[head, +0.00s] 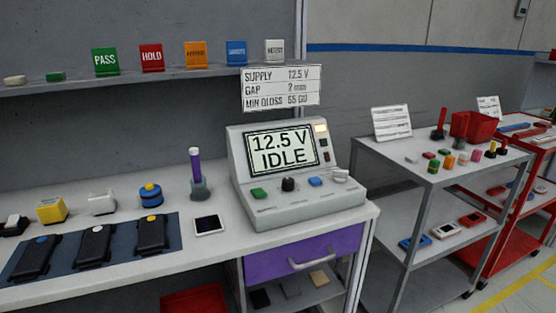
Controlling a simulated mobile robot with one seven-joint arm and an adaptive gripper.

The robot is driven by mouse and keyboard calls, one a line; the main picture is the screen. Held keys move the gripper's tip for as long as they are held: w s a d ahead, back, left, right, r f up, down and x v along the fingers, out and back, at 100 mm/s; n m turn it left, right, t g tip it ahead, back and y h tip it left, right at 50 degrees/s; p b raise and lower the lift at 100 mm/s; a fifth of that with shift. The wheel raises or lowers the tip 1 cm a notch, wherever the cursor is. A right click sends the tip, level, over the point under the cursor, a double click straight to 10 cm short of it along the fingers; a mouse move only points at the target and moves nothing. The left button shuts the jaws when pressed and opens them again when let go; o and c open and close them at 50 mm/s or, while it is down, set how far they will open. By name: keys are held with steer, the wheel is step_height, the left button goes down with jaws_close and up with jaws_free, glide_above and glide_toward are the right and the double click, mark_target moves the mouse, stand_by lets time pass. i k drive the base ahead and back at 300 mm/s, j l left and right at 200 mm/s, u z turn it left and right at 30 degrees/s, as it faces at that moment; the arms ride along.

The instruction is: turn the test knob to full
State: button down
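A grey test console (305,207) stands at the right end of the workbench. Its screen (281,149) reads "12.5 V IDLE". On its sloped front panel are a green button (258,194), a black knob (288,184), a blue button (315,181) and a pale control (340,176) at the right. Labels under them are too small to read, so I cannot tell which one is marked test, nor the black knob's exact setting. Nothing covers the panel. My gripper is not in view.
A purple drawer (303,253) is shut under the console. Left of it are a small dark-screened device (208,224), a purple-handled tool (196,170) in a holder and a blue mat (62,262) with black modules. A grey cart (430,173) stands to the right. Space before the console is clear.

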mark_target(339, 175)
steer(key=i+l+z, duration=0.25)
steer(key=i+l, duration=0.15)
steer(key=i+l+z, duration=0.25)
steer(key=i+l, duration=0.2)
